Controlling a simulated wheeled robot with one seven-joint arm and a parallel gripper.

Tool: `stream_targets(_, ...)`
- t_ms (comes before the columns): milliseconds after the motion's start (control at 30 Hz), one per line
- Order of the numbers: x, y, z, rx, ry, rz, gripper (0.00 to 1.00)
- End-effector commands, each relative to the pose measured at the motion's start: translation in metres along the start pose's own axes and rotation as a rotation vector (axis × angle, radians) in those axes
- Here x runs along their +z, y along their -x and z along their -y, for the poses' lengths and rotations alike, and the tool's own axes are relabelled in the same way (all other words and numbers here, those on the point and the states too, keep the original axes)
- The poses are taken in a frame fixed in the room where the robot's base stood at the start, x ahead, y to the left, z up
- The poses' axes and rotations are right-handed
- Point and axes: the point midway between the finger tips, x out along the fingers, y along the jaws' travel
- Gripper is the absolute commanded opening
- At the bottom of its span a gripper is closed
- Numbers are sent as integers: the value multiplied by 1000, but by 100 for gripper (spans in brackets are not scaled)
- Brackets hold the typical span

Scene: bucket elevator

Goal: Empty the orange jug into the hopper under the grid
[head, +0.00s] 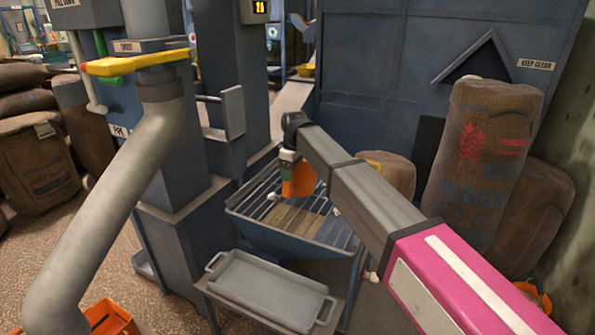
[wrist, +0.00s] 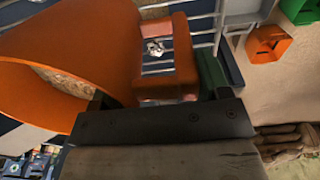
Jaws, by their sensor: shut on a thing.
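My gripper (head: 288,157) is above the hopper and shut on the orange jug (head: 303,181). In the wrist view, the jug (wrist: 95,35) fills the upper left, and its handle (wrist: 183,60) lies at my dark jaws (wrist: 162,100). The jug looks tilted, with its wide mouth towards the left of the wrist view. Speckled brown grain shows at the mouth; I cannot tell how much is inside. The blue-grey hopper (head: 300,246) stands below, with the barred grid (head: 262,207) across its top. Tan grain (head: 295,220) shows under the bars. My arm hides part of the grid's right side.
A grey tray (head: 268,290) stands in front of the hopper. A thick grey pipe (head: 120,190) with a yellow lever (head: 137,63) rises at left. Sacks (head: 488,150) stand at right. The wrist view shows an orange bin (wrist: 268,43) and a green bin (wrist: 300,10).

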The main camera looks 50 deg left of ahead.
Motion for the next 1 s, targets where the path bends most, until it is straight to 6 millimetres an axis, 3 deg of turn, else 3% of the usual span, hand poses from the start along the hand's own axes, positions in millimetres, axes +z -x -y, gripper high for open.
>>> stream_targets(400,17,11,2,3,-9,-433,1)
stream_targets(1000,28,-11,0,3,-15,-903,1)
